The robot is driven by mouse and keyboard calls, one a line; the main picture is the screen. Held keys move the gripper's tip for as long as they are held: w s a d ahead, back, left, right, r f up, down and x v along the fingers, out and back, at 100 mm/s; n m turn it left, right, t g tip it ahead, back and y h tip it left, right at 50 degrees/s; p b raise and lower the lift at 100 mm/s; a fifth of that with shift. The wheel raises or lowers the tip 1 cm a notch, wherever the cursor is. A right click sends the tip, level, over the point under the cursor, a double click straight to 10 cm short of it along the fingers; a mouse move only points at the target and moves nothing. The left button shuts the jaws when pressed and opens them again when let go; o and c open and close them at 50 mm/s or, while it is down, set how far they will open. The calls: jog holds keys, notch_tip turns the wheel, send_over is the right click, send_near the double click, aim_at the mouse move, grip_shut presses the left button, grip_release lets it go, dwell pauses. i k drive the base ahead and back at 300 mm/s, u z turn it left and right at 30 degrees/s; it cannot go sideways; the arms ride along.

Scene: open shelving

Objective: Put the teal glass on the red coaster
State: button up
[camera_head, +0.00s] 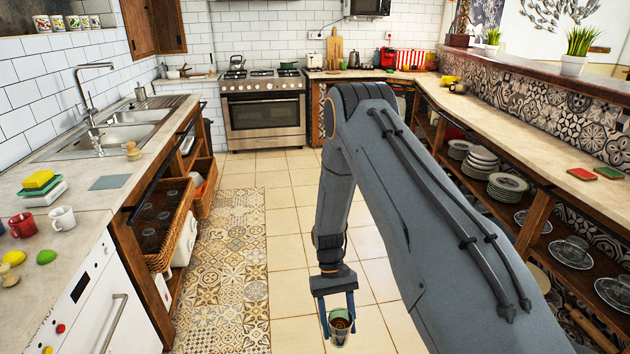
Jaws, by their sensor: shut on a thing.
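My gripper (339,318) hangs low over the tiled floor at the bottom middle, pointing down. It is shut on a small glass (341,326) held between its two blue fingers. The glass looks greenish-grey with a brown inside; its exact tint is hard to tell at this size. The red coaster (581,174) lies flat on the wooden counter at the right, with nothing on it. A green coaster (608,172) lies just right of it. My gripper and the glass are well to the left of the coasters and lower than the counter.
The right counter (540,150) has open shelves below with stacked plates (482,162) and glass dishes. The left counter holds a sink (125,130), mugs (62,218) and sponges (38,180). A wicker basket (172,235) juts out below it. The floor between is clear.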

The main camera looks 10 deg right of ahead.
aim_at(583, 173)
jog(key=z, duration=0.1)
jog(key=i, duration=1.4)
jog(key=z, duration=1.2)
jog(key=i, duration=0.9)
jog(key=z, duration=0.85)
